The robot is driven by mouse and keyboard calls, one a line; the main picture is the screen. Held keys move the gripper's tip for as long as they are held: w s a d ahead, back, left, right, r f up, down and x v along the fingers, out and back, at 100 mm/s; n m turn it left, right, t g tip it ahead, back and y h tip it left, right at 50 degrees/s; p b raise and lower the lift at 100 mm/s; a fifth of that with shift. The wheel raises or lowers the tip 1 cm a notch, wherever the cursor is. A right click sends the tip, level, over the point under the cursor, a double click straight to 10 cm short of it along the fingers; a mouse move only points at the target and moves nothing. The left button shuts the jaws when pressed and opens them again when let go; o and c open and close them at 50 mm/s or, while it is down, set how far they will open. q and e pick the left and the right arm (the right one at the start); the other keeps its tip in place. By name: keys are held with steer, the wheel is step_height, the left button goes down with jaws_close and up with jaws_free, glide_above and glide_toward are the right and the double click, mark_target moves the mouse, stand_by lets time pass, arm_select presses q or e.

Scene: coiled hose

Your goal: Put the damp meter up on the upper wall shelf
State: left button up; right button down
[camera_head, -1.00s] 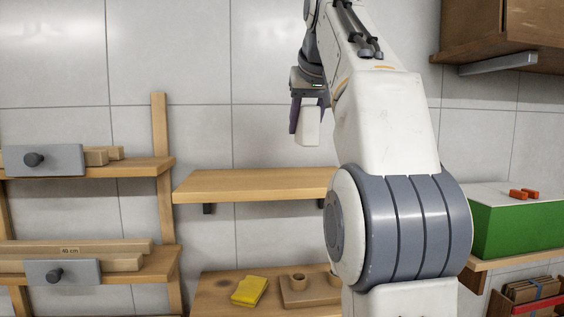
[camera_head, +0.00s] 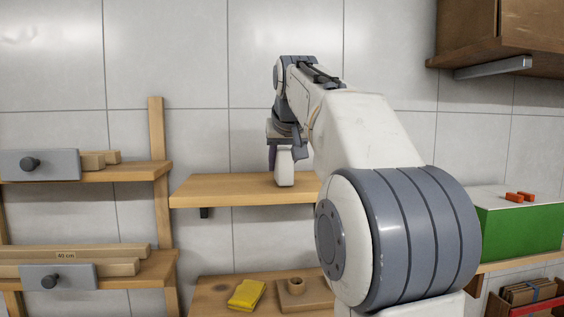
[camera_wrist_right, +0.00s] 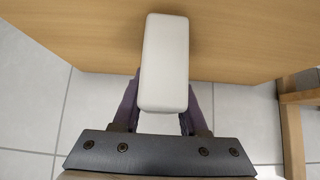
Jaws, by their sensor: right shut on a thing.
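The damp meter is a white, rounded block (camera_head: 285,172). In the head view it stands upright at the upper wall shelf (camera_head: 225,190), its lower end level with the shelf top. It also shows in the right wrist view (camera_wrist_right: 164,65), partly over the wooden shelf board (camera_wrist_right: 235,40). My right gripper (camera_head: 284,152) is shut on the damp meter, with a finger on each side of it. I cannot tell whether the meter touches the board. My left gripper is not in view.
A lower shelf holds a yellow cloth (camera_head: 246,295) and a wooden block with a ring (camera_head: 303,290). A wooden rack post (camera_head: 160,190) stands left of the upper shelf. A green box (camera_head: 520,232) is at right. The upper shelf's left part is clear.

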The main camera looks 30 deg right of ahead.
steer(key=shift+f, duration=0.1)
steer(key=shift+f, duration=0.15)
steer(key=shift+c, duration=2.2)
jaws_free()
steer(key=shift+r, duration=0.4)
steer(key=v, duration=1.1)
steer(key=shift+s+r, duration=0.2)
steer(key=shift+s, duration=0.15)
steer(key=shift+a, duration=0.1)
